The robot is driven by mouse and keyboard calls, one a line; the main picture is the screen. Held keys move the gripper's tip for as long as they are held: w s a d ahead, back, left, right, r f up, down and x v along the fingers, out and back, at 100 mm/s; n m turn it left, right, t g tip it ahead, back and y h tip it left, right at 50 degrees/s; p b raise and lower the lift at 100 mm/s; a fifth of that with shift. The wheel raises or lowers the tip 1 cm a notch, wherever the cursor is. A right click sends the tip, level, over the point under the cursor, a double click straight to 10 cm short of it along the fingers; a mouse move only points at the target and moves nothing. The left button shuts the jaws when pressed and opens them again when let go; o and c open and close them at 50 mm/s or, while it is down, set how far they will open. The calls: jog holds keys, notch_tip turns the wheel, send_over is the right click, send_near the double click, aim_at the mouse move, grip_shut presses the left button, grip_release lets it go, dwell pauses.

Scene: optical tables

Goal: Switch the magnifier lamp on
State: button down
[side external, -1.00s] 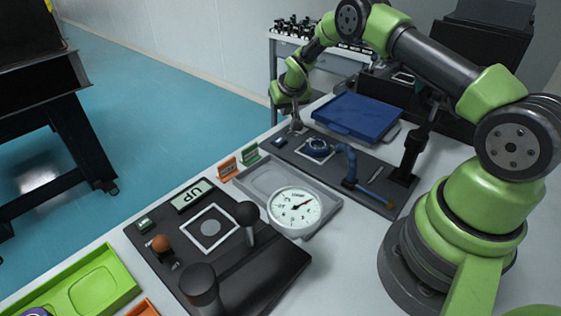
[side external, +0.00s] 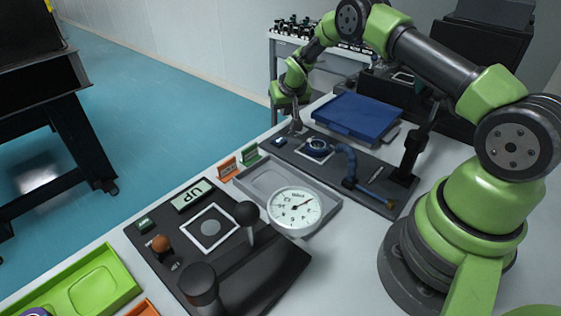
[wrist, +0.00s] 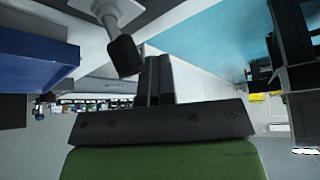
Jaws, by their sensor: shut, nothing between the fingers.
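My gripper (side external: 296,127) points down just above that end, close to the small piece; contact cannot be told. In the wrist view my gripper's dark fingers (wrist: 158,78) are together and empty. A dark block on a pale stem (wrist: 124,53) shows beside them. Whether the lamp is lit is unclear.
A blue tray (side external: 352,115) lies behind the dark board. A grey scale with a round dial (side external: 295,208) stands in front of it. Nearer are a black panel with knobs (side external: 180,248) and a green tray (side external: 123,281). A black post (side external: 411,155) rises at the board's right end.

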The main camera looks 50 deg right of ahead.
jog(key=shift+s+f, duration=0.3)
notch_tip(320, 180, up, 7)
jog(key=w, duration=0.1)
jog(key=shift+w+r, duration=0.2)
jog(key=shift+w, duration=0.1)
dwell(0.5)
jog(key=shift+r, duration=0.1)
jog(key=s+a+r+y, duration=0.1)
jog(key=s+a+r, duration=0.3)
jog(key=r, duration=0.2)
jog(key=s+a+r+t, duration=0.1)
jog(key=s+a+r, duration=0.25)
jog(key=r, duration=0.35)
jog(key=s+a+r+y, duration=0.1)
jog(key=s+a+r, duration=0.3)
jog(key=r, duration=0.2)
jog(key=s+a+y, duration=0.1)
jog(key=s+a, duration=0.2)
jog(key=s, duration=0.4)
jog(key=s+a+r+n+y, duration=0.1)
jog(key=s+a, duration=0.1)
jog(key=s, duration=0.5)
jog(key=s+a+n+t, duration=0.1)
jog(key=s+a, duration=0.2)
jog(key=s, duration=0.4)
jog(key=shift+s+a+r+y, duration=0.2)
jog(key=shift+s+a+y, duration=0.1)
jog(key=shift+y, duration=0.1)
grip_release()
